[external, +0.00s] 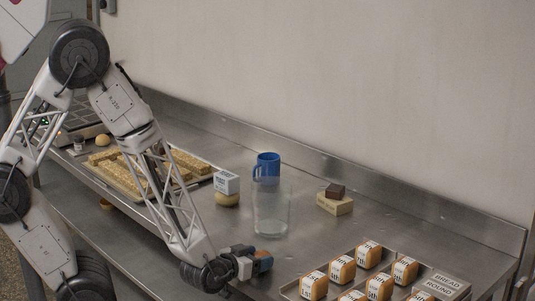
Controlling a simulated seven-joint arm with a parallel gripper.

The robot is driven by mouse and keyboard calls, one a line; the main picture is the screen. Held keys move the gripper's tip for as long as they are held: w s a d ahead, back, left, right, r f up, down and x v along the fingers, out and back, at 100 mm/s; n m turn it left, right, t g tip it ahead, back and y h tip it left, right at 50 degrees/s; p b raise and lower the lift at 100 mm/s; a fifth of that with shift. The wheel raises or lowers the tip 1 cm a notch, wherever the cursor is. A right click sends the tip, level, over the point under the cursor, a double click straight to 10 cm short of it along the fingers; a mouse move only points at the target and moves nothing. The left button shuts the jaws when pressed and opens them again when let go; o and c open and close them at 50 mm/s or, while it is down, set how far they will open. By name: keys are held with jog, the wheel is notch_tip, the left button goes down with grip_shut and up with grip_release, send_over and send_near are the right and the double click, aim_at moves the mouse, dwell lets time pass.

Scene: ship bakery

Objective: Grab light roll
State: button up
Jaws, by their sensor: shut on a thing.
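My gripper (250,264) is low over the front of the steel counter, left of the tray of wrapped rolls. It is shut on a small orange-brown thing (265,265), mostly hidden by the jaws, so I cannot tell whether it is a roll. Another light roll (102,140) lies at the far left, near the scale-like device. Several orange-brown rolls with white labels (342,269) stand in the tray at the front right.
A clear glass (271,212) stands behind my gripper, with a blue mug (266,167) behind it. A dark block lies on a tan block (335,205) to the right. A tray of golden slabs (192,163) is at the left. A bread sign (445,283) lies in the roll tray.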

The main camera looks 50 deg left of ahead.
aim_at(257, 255)
notch_tip(257, 255, up, 9)
dwell(0.5)
dwell(0.5)
